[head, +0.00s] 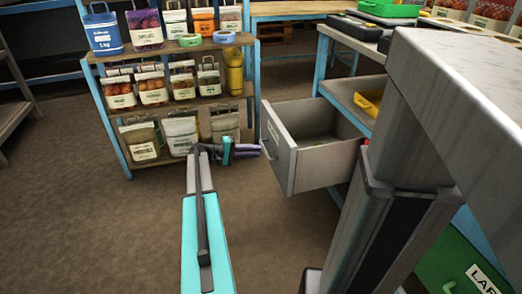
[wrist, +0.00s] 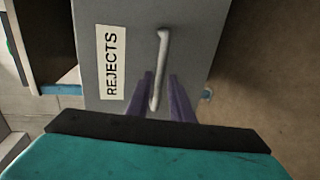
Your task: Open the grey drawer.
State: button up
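The grey drawer (head: 320,170) is pulled well out of the workbench at the centre right of the head view, and its inside shows. Its front (wrist: 200,40) carries a REJECTS label (wrist: 111,62) in the wrist view. A pale bar handle (wrist: 163,50) crosses the front. My gripper (head: 261,151), teal with purple fingers, is at the drawer front in the head view. In the wrist view, my gripper (wrist: 161,80) has one finger on each side of the handle. Whether the fingers press on it is unclear.
A shelf rack (head: 170,105) with bagged goods stands behind and left of my gripper. The workbench (head: 345,90) holds a yellow item (head: 369,105). A green drawer (head: 455,262) is at lower right. The floor (head: 90,220) at left is clear.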

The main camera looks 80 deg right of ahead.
jog(key=p+v, duration=0.1)
jog(key=v, duration=0.7)
jog(key=shift+p, duration=0.4)
jog(key=shift+w, duration=0.15)
